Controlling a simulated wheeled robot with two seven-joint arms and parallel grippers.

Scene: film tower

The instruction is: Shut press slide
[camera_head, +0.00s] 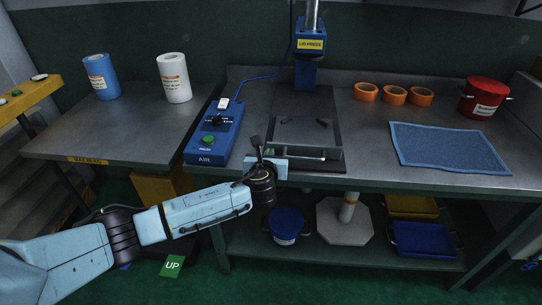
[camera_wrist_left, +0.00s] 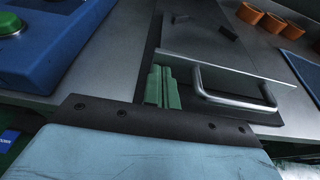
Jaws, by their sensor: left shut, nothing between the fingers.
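The press slide (camera_head: 300,134) is a dark flat plate with two small dark blocks on it, extending from under the blue press toward the bench's front edge. Its front has a metal bar handle (camera_head: 305,155). In the left wrist view, the slide (camera_wrist_left: 218,58) and its handle (camera_wrist_left: 235,102) are close ahead. My left gripper (camera_head: 268,151) is at the handle's left end in the head view. Its green fingers (camera_wrist_left: 163,87) are shut and empty, just left of the handle; whether they touch the slide front I cannot tell. My right gripper is not in view.
A blue press (camera_head: 309,50) stands behind the slide. A blue control box (camera_head: 214,132) with a green button is to its left. Orange rings (camera_head: 394,95), a blue mat (camera_head: 448,147) and a red pot (camera_head: 484,97) are to the right. White and blue rolls stand at left.

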